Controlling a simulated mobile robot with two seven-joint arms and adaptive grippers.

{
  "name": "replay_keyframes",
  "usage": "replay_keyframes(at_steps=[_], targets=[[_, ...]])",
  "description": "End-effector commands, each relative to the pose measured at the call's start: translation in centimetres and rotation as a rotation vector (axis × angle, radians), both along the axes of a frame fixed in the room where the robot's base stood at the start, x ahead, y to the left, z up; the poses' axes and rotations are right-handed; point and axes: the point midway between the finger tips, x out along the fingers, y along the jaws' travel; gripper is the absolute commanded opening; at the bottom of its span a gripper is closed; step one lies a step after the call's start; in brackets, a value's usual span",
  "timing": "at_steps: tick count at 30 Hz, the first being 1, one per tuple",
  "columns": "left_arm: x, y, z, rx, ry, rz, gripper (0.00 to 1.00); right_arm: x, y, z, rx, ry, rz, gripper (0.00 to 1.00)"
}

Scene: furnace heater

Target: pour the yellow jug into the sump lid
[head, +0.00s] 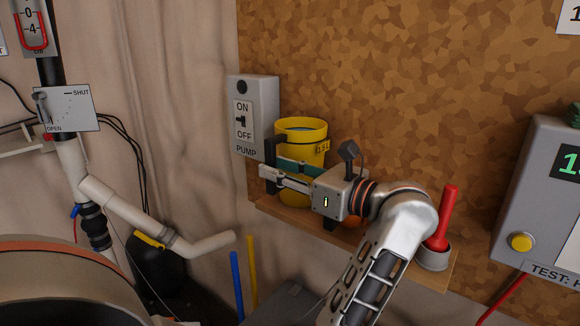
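The yellow jug (312,130) stands upright on the wooden shelf against the brown board. Its open top shows a bluish surface inside, and a partly hidden label is on its side. A dark upright piece stands at the jug's left side by the fingertips. I cannot clearly pick out the sump lid.
A pump switch box (254,115) is left of the jug. A red-handled tool stands in a grey cup (434,257) at the shelf's (438,278) right end. A white pipe (125,205), a black container (158,272) and a grey box (285,305) are lower left and centre.

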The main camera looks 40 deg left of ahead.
Motion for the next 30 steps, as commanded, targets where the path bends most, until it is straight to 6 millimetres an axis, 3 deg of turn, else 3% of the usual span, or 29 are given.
replay_keyframes(at_steps=[5,8,9,30], targets=[[0.0,0.0,0.0,0.000,0.000,0.000,0.28,-0.1,-0.1,-0.1,-0.002,0.003,-0.001,0.40],[0.0,0.0,0.0,0.000,0.000,0.000,0.02,-0.1,-0.2,-0.2,-0.002,0.003,-0.002,0.40],[0.0,0.0,0.0,0.000,0.000,0.000,0.00,-0.1,-0.2,-0.2,-0.002,0.003,-0.002,0.40],[-0.2,0.0,1.6,0.007,-0.009,0.003,0.00,0.4,-0.2,0.9,-0.004,-0.013,0.001,0.40]])
